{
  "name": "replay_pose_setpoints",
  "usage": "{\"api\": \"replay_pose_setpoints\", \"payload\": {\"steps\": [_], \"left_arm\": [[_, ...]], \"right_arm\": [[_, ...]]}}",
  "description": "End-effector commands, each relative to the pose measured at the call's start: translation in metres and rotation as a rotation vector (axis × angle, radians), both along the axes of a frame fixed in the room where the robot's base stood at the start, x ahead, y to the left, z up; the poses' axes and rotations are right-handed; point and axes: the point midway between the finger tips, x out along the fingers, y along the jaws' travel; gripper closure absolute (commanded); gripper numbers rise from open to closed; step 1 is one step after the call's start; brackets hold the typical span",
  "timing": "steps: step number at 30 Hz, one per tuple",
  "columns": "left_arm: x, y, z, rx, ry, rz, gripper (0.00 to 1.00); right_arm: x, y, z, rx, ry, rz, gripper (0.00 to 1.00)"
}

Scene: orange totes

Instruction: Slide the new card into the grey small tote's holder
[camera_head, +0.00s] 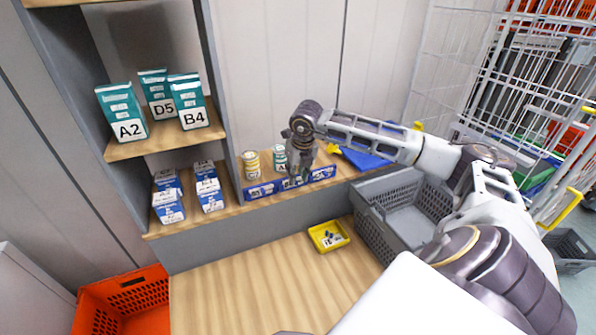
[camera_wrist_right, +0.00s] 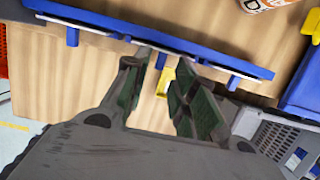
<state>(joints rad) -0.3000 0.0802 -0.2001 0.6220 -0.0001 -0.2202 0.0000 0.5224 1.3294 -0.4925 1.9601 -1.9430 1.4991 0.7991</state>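A small grey tote (camera_head: 366,228) stands right of the wooden counter. No card holder on it can be made out at this size. My right gripper (camera_head: 298,178) is in front of the blue strip (camera_head: 262,190) along the wooden ledge. A yellow tray (camera_head: 343,231) lies on the counter and holds something pale with dark marks, too small to identify as a card. My left gripper is out of view.
Cans (camera_head: 251,164) stand on the ledge behind the blue strip. Teal cartons (camera_head: 123,112) and blue-white boxes (camera_head: 168,196) fill the shelves. An orange tote (camera_head: 137,305) is at lower left, and a wire cage (camera_head: 480,70) at right. The counter's middle is clear.

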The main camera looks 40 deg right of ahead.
Motion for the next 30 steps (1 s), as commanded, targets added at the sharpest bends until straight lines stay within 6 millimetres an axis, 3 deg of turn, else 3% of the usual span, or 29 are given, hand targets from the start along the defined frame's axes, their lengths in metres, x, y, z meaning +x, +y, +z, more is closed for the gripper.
{"api": "replay_pose_setpoints", "payload": {"steps": [15, 30], "left_arm": [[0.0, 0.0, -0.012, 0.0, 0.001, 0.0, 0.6], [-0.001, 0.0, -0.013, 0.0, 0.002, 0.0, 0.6]], "right_arm": [[0.008, -0.003, -0.033, 0.0, 0.001, 0.0, 0.73], [0.006, -0.002, -0.041, 0.002, 0.013, 0.0, 0.71]]}}
